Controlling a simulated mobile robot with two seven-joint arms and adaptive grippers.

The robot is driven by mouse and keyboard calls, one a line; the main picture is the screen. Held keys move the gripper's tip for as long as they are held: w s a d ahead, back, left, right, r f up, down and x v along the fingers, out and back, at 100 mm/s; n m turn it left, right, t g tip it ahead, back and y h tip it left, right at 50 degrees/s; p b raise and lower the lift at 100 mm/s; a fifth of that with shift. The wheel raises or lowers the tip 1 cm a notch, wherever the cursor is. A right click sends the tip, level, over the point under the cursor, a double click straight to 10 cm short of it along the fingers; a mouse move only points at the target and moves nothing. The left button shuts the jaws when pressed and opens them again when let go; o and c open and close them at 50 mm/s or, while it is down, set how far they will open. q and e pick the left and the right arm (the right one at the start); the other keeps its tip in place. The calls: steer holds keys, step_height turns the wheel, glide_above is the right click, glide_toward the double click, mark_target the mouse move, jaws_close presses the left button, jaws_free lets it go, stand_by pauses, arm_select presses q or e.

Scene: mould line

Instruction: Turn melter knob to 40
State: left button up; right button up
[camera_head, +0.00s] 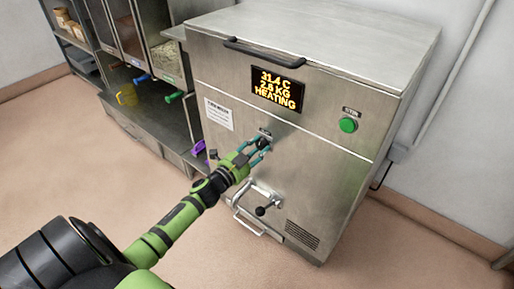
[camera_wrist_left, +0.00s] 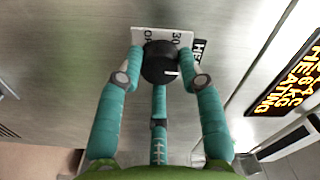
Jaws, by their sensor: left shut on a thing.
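The steel melter (camera_head: 215,75) stands in the middle of the head view. Its black knob (camera_head: 264,141) is on the front face, below the display; it also shows in the left wrist view (camera_wrist_left: 158,61). My left gripper (camera_head: 257,147) is shut on the knob, its teal fingers around it. A white mark shows on the knob, towards the lower right in the wrist view. The white dial plate (camera_wrist_left: 181,37) behind it reads "30" and part of "OF"; the rest is hidden. The display (camera_head: 277,90) reads 31.4 C, 2.8 KG, HEATING. My right gripper is not in view.
A green button (camera_head: 348,125) is right of the knob. A tap with a black ball handle (camera_head: 260,211) and a metal rail are below it. Dispensers with coloured handles and a yellow jug (camera_head: 127,95) stand at the left. Floor in front is clear.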

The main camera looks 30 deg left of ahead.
arm_select(q)
steer(key=shift+a+f, duration=0.15)
steer(key=shift+a, duration=0.05)
stand_by(0.4)
steer(key=o, duration=1.2)
steer(key=shift+c, duration=0.2)
steer(key=s, duration=1.2)
steer(key=shift+a, duration=0.45)
